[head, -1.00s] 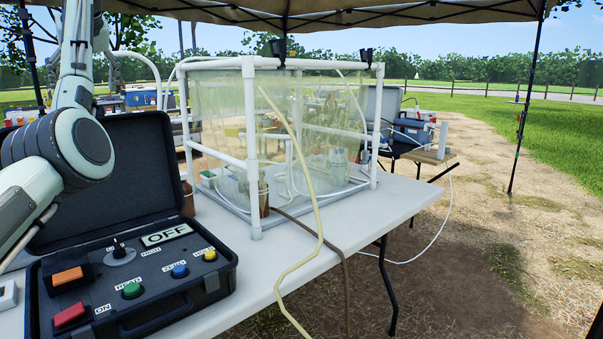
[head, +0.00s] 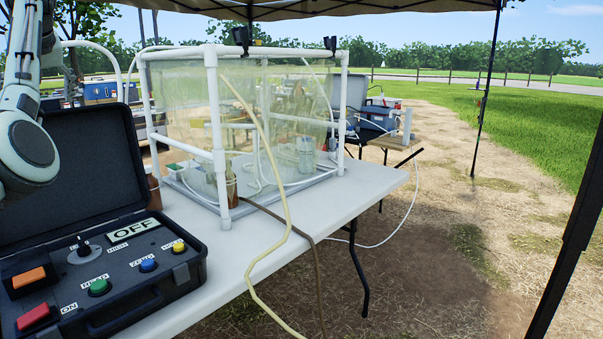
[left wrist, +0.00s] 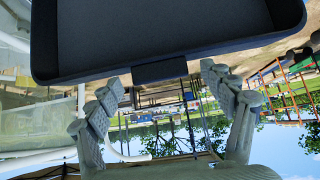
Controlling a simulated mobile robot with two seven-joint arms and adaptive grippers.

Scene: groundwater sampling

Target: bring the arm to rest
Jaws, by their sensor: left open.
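My left arm (head: 24,110) stands at the left edge of the head view, raised in front of the open lid of a black control case. Its gripper is cut off or hidden there. In the left wrist view, which is upside down, my left gripper (left wrist: 167,88) has its two fingers spread wide with nothing between them. The dark case lid (left wrist: 165,35) shows beyond the fingertips; I cannot tell how far off it is. My right gripper is in neither view.
The control case (head: 110,290) with coloured buttons and an OFF label sits on the white table (head: 350,185). A clear tent on a white pipe frame (head: 217,130) stands behind it. Hoses hang over the table's front edge. Bare ground lies to the right.

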